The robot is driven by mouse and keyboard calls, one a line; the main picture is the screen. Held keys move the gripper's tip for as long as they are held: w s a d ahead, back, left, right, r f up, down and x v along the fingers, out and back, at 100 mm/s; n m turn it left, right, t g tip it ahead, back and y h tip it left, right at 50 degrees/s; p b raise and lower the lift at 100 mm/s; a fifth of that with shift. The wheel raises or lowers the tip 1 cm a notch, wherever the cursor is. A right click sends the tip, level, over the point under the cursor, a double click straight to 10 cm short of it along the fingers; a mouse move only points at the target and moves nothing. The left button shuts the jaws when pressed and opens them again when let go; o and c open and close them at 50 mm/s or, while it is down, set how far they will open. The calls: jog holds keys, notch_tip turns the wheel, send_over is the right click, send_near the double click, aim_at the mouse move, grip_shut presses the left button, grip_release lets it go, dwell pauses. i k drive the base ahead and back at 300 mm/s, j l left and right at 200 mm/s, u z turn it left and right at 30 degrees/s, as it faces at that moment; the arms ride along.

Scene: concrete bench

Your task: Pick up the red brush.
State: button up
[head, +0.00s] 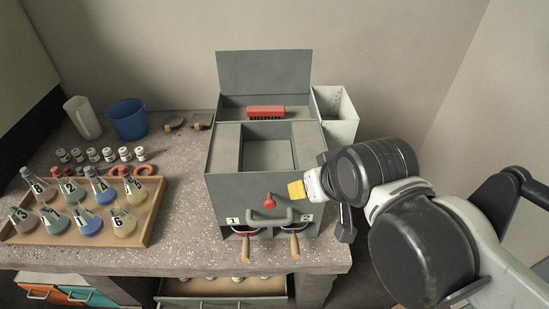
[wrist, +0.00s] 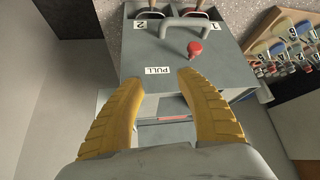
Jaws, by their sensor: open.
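The red brush (head: 266,112) lies at the back of the grey box (head: 226,180), below its raised lid, with dark bristles along its front side. A thin red strip (wrist: 172,119) between my fingers in the wrist view looks like part of it; the rest is hidden there. My gripper (head: 296,189) is at the box's front right, in front of and to the right of the brush and apart from it. In the wrist view my gripper (wrist: 163,80) has its two yellow fingers spread with nothing held between them.
The box front has a red knob (head: 269,202) and a grey handle (head: 270,218). A pale bin (head: 338,115) stands at the box's right. A wooden tray of flasks (head: 150,222), a blue bucket (head: 128,119) and a white jug (head: 84,117) are on the left.

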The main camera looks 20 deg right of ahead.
aim_at(261, 111)
jog(key=i+l, duration=0.1)
jog(key=l, duration=0.5)
jog(key=i+l+u, duration=0.15)
jog(key=l, duration=1.1)
jog(key=i+l+u, duration=0.1)
jog(key=i+l, duration=0.2)
